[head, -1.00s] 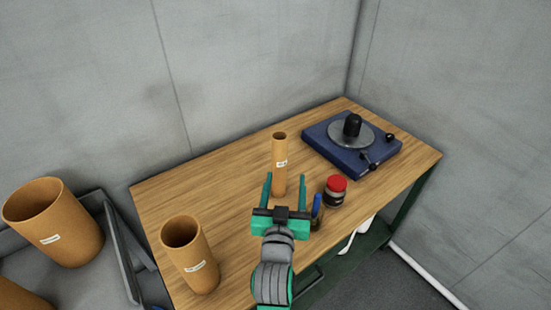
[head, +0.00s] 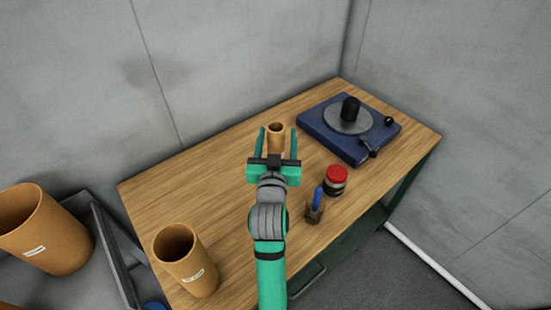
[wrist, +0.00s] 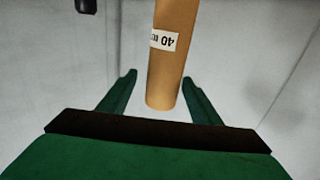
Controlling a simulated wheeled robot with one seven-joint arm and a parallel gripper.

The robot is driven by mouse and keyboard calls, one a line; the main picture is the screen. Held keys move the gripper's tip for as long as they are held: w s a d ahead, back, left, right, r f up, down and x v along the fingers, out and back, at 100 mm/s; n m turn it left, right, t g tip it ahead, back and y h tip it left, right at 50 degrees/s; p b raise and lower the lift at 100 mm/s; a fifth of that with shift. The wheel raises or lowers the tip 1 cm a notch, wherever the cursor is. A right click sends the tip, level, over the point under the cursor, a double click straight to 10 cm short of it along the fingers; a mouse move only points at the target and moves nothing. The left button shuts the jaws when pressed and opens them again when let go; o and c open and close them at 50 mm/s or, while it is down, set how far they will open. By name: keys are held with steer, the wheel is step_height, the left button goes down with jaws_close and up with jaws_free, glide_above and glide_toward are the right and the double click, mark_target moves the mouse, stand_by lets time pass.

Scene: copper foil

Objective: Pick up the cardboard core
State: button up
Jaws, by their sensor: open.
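The narrow cardboard core (head: 276,136) is a brown tube standing upright on the wooden table (head: 226,222). In the wrist view the core (wrist: 174,72) carries a white label with upside-down print starting "40". My gripper (head: 278,129) is open, its two green fingers on either side of the core in the head view. In the wrist view my gripper (wrist: 160,77) has a finger to each side of the core's near end, with a gap at the left. I cannot tell exactly how deep the core sits between them. The core's lower part is hidden behind my gripper in the head view.
A wider cardboard core (head: 188,272) stands front left on the table. A larger one (head: 52,243) sits in a grey tray (head: 112,262) at left. A blue turntable device (head: 325,133) is behind.

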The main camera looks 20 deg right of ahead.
mark_target(276, 130)
steer(key=x, duration=0.4)
steer(key=shift+w, duration=0.45)
steer(key=shift+a, duration=0.1)
steer(key=shift+c, duration=0.6)
jaws_close()
